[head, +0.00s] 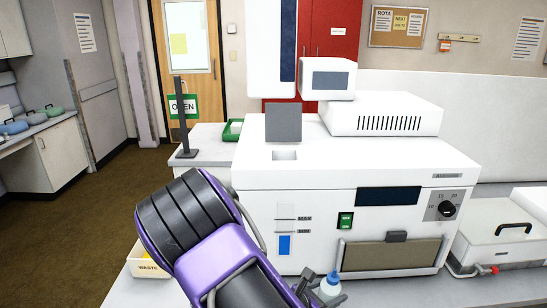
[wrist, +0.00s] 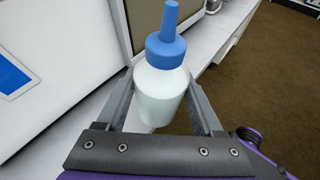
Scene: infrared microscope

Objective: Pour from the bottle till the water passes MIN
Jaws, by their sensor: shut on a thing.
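The bottle is white with a blue cap and spout (head: 329,286). It fills the middle of the wrist view (wrist: 160,95), upright between the fingers. My gripper (wrist: 160,82) is shut on the bottle's body and holds it low before the machine's front. The white machine (head: 375,160) has a gauge window (head: 284,245) with blue water. The water's top is just below the lower mark (head: 304,231); the small lettering is hard to read. On top is a square opening (head: 284,155) with a grey flap (head: 284,122) standing up behind it.
A white lidded box (head: 505,235) stands at the right. My arm covers the lower middle of the head view.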

